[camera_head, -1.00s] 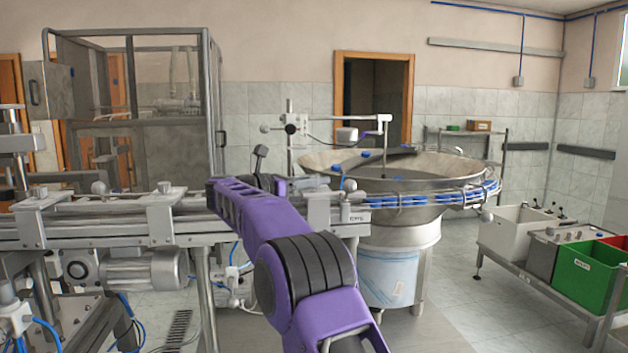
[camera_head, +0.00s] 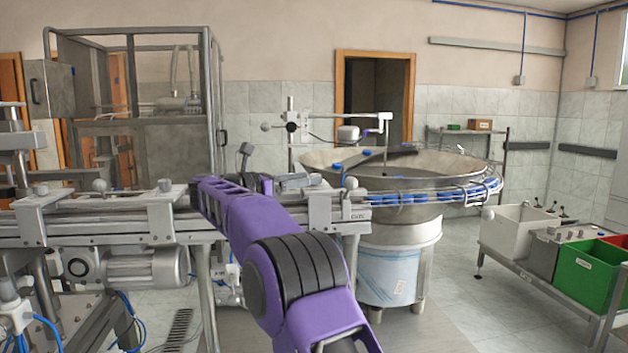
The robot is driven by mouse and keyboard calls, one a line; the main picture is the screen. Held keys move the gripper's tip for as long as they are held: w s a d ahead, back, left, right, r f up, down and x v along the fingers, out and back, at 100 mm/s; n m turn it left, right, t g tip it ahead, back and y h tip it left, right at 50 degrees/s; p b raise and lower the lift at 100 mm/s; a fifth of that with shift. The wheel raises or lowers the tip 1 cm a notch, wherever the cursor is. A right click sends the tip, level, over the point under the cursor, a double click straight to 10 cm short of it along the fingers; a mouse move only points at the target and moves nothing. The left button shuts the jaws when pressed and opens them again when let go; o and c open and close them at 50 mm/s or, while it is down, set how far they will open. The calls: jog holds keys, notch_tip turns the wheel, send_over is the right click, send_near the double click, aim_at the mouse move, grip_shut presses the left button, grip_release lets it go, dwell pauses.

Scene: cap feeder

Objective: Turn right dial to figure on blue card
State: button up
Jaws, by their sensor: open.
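My purple arm reaches forward over the conveyor, and my gripper (camera_head: 272,166) shows only in part beyond the arm's far end. Its grey finger parts stand apart, open, with nothing seen between them. They appear in front of the conveyor's right end and left of the feeder bowl. I cannot make out the right dial or the blue card. My arm hides part of the conveyor.
The conveyor (camera_head: 120,226) crosses the left and middle. The feeder bowl (camera_head: 330,163) with blue caps stands right of my gripper. A white bin (camera_head: 508,228), a grey box with small knobs (camera_head: 545,255) and a green bin (camera_head: 580,280) stand at right. Floor shows between.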

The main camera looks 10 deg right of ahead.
jog(key=v, duration=1.4)
jog(key=shift+b, duration=0.3)
jog(key=shift+r, duration=0.1)
